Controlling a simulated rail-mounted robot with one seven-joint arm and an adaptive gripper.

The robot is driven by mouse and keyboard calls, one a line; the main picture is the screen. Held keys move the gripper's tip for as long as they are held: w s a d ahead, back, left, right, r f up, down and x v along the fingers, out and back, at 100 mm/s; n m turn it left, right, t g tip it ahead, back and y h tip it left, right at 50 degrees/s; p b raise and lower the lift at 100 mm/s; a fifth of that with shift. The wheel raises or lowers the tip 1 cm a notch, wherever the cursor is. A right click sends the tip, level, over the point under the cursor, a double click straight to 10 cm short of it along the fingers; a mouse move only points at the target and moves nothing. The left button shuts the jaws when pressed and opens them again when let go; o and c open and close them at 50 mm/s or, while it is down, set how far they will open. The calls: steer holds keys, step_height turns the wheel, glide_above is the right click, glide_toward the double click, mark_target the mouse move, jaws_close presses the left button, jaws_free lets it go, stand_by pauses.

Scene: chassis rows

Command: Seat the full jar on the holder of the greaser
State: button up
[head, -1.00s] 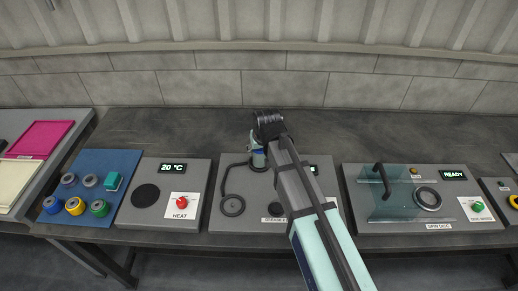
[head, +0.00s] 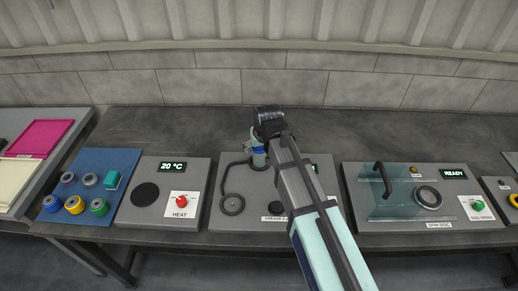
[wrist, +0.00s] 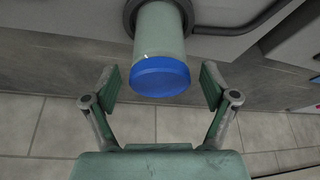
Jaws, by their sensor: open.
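The greaser (head: 222,222) is the grey box in the middle of the bench, partly hidden behind my arm. A pale jar with a blue end (head: 259,158) shows at its back, just below my gripper. In the wrist view the pale jar (wrist: 160,38) has its far end at a dark ring (wrist: 131,15), and its blue end (wrist: 160,77) faces me. My gripper (wrist: 160,88) is open, with one finger on each side of the blue end and gaps on both sides. Whether the jar is seated in the ring I cannot tell.
The bench behind is clear.

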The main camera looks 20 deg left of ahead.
steer(key=v, duration=1)
stand_by(0.5)
